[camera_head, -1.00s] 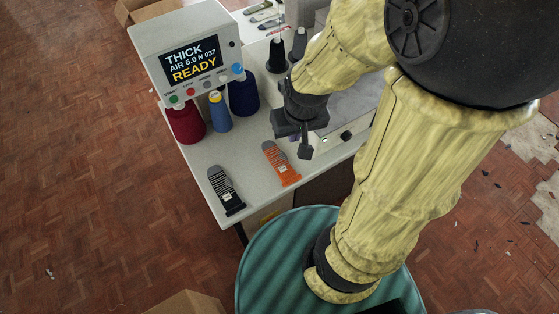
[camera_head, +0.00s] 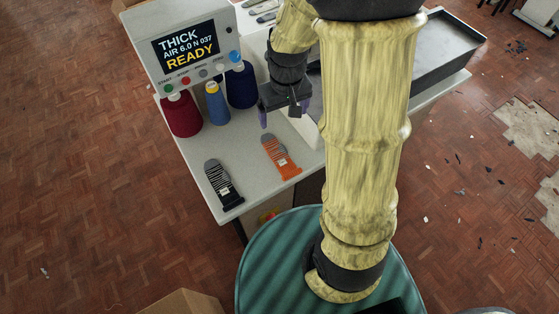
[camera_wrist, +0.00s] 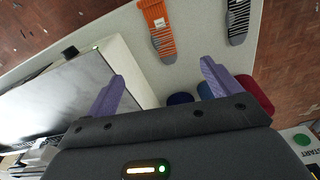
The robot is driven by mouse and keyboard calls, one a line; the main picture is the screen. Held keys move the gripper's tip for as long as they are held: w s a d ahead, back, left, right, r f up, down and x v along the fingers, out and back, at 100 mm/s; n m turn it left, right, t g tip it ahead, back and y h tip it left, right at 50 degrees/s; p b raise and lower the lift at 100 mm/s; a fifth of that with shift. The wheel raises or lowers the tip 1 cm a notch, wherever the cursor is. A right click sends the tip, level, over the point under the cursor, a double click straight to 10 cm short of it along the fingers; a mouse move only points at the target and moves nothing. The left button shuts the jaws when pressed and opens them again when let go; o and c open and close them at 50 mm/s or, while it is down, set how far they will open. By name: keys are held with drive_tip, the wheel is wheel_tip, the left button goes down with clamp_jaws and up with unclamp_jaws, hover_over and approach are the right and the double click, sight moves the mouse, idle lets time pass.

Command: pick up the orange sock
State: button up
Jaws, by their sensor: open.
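The orange sock (camera_head: 281,156) lies flat on the table, with dark stripes and a grey end. It also shows at the top of the wrist view (camera_wrist: 159,30). A black striped sock (camera_head: 223,184) lies to its left, and it shows at the upper right of the wrist view (camera_wrist: 238,20). My gripper (camera_head: 284,112) is above the table, behind the orange sock and apart from it. In the wrist view its purple fingers (camera_wrist: 160,84) are spread with nothing between them, and the orange sock lies beyond them.
A control box with a screen reading "THICK AIR 6.0 N 037 READY" (camera_head: 190,47) stands at the back left. Red (camera_head: 181,114), light blue (camera_head: 217,107) and dark blue (camera_head: 241,86) thread cones stand beside it. A grey tray (camera_head: 440,50) is at the right. The table front around the socks is clear.

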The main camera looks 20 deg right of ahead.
drive_tip(key=shift+n+g, duration=0.4)
drive_tip(key=shift+n, duration=0.1)
drive_tip(key=w+f, duration=0.1)
drive_tip(key=w, duration=0.1)
drive_tip(key=w+f+b, duration=0.1)
drive_tip(key=f, duration=0.1)
drive_tip(key=shift+w+a+f, duration=0.2)
drive_tip(key=shift+w+f, duration=0.05)
drive_tip(key=shift+w, duration=0.1)
hover_over(278, 154)
drive_tip(key=f, duration=1.2)
drive_tip(key=shift+w+d+f, duration=0.15)
drive_tip(key=shift+w+d, duration=0.05)
drive_tip(key=shift+w, duration=0.2)
drive_tip(key=f, duration=0.2)
drive_tip(key=s+f, duration=0.1)
drive_tip(key=f, duration=0.1)
drive_tip(key=shift+a+f, duration=0.15)
drive_tip(key=shift+f, duration=0.45)
